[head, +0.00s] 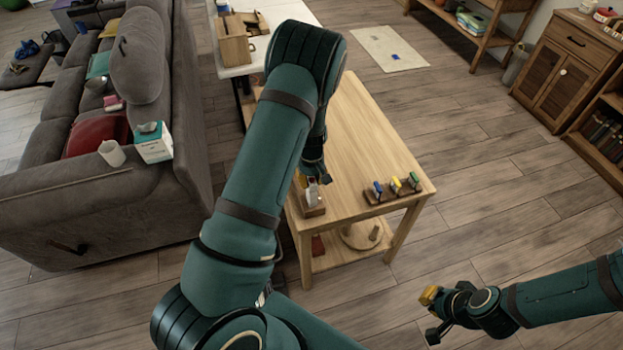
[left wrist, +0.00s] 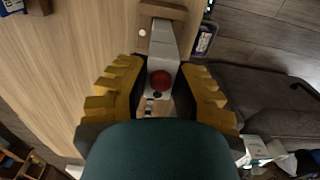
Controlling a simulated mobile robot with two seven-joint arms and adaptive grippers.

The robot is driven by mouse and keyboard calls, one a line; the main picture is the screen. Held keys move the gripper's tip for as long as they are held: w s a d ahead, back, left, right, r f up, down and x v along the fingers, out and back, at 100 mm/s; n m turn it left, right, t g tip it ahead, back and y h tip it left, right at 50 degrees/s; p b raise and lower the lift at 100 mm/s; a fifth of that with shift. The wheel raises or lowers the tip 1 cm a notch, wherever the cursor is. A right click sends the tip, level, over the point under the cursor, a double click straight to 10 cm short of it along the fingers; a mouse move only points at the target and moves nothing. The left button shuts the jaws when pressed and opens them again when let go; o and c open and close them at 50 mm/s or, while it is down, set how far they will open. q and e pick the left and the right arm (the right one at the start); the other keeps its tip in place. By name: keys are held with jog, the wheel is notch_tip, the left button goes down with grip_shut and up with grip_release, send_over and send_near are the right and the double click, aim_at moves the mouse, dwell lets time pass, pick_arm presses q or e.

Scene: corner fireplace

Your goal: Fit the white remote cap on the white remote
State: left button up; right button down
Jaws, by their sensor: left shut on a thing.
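In the left wrist view a white piece with a round red spot, seemingly the white remote cap (left wrist: 161,66), sits between the yellow fingers of my left gripper (left wrist: 160,85), which is shut on it. A longer white body, seemingly the white remote (left wrist: 163,40), runs from it to a wooden stand (left wrist: 175,12). In the head view my left gripper (head: 313,176) is right above the stand (head: 313,211) at the table's near left corner. I cannot tell whether cap and remote are joined. My right gripper (head: 438,308) is far from them, above the floor; its opening is unclear.
The wooden table (head: 365,140) is mostly clear. A small rack (head: 388,195) with blue, yellow and green-topped pieces stands at its near right edge. A grey sofa (head: 110,200) is at the left. Open floor (head: 480,190) lies at the right.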

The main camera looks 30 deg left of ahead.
pick_arm(q)
jog(key=shift+f, duration=0.2)
jog(key=o, duration=1)
jog(key=shift+c, duration=0.2)
notch_tip(320, 180, up, 12)
jog(key=s+d+f+m+h+b, duration=0.1)
jog(key=s+d+f+m, duration=0.1)
jog(key=s+d+f, duration=0.3)
jog(key=s+d+f+m+b, duration=0.2)
jog(key=d+f, duration=0.2)
jog(key=f, duration=0.4)
jog(key=s+d+f+m+t+h+b, duration=0.1)
jog(key=s+d+f+m+t+h, duration=0.1)
jog(key=s+d, duration=0.7)
jog(key=d+f+m, duration=0.1)
jog(key=d+m, duration=0.1)
jog(key=d, duration=0.1)
jog(key=shift+s+d+f+h, duration=0.15)
jog(key=shift+s+d+h, duration=0.05)
jog(key=shift+d+h, duration=0.2)
